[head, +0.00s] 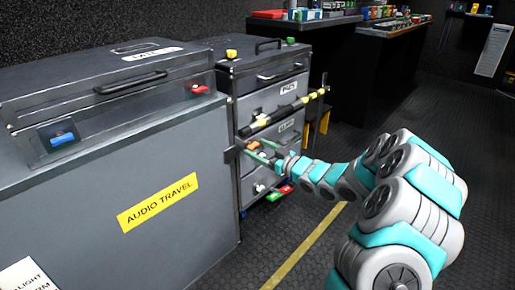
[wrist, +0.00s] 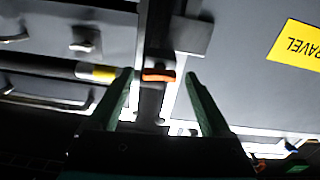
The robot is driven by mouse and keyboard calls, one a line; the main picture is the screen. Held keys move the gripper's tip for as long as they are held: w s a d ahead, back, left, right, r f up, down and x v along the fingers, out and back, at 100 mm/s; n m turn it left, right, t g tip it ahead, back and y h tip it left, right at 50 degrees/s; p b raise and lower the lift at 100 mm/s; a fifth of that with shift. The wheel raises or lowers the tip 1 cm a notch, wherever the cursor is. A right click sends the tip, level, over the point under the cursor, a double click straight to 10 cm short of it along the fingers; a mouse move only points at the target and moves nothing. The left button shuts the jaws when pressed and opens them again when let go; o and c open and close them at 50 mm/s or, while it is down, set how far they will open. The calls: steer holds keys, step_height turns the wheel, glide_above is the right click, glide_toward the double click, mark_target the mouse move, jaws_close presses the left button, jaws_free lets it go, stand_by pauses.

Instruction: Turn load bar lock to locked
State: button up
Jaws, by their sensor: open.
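A small orange lever (wrist: 158,76), which looks like the load bar lock, crosses a dark narrow post between the cases in the wrist view. In the head view it shows as a small orange spot (head: 252,145) beside the drawer case. My gripper (wrist: 159,78) is open, with one green fingertip on each side of the lever and visible gaps to both. I cannot tell how far the tips are from it in depth. In the head view my gripper (head: 262,152) reaches to the corner between the cases. A black and yellow bar (head: 285,112) runs across the drawer front.
A grey case (head: 180,240) labelled AUDIO TRAVEL, with red (head: 200,89) and blue (head: 62,139) latches, stands at left. The grey drawer case (head: 282,95) is behind my gripper. Red and green pieces (head: 282,190) sit low by it. The dark floor (head: 290,235) in front is clear.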

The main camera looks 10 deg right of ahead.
steer(key=shift+w+a, duration=0.25)
steer(key=shift+w, duration=0.05)
jaws_close()
stand_by(0.6)
